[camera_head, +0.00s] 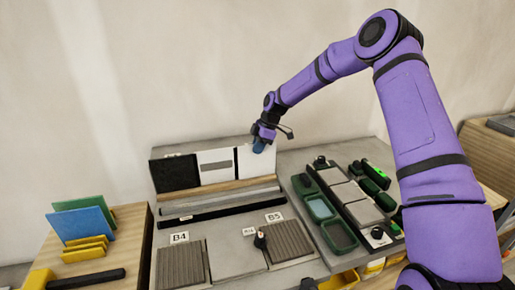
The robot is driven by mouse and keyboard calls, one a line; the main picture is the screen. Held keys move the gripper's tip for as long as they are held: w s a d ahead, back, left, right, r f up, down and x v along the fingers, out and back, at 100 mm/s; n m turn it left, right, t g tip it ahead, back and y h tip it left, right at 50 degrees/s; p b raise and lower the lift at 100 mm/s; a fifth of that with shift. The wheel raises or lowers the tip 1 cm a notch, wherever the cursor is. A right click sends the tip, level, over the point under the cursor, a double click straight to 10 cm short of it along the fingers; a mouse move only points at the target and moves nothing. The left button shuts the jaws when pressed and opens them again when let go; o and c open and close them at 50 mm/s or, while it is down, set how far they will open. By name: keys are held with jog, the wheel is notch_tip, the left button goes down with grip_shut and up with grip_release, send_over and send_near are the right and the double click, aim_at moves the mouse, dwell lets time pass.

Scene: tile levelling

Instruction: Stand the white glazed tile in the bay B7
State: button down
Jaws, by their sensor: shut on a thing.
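A plain white tile (257,164) stands upright at the right end of the back row on the grey bench. My gripper (260,146) is at the tile's top edge, shut on it. The tile's lower edge meets the ledge of the rack (225,188); I cannot tell whether it rests there. Labels B4 (179,238) and B5 (274,217) are readable at the front, with a small unclear label between them. I cannot make out a label B7.
A black panel (174,173) and a white panel with a grey patch (216,167) stand left of the tile. Ribbed pads (289,242) lie in front. Green-framed trays (339,234) and black knobs are to the right. Blue and green tiles (82,222) stand at the left.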

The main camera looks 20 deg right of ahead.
jog(key=c, duration=1.2)
grip_release()
jog(key=shift+r, duration=0.1)
jog(key=shift+w+r, duration=0.1)
jog(key=shift+w, duration=0.05)
jog(key=shift+c, duration=0.4)
jog(key=shift+o, duration=0.6)
jog(key=shift+w+r, duration=0.1)
jog(key=shift+r, duration=0.45)
jog(key=shift+s+r, duration=0.2)
jog(key=shift+r, duration=2.05)
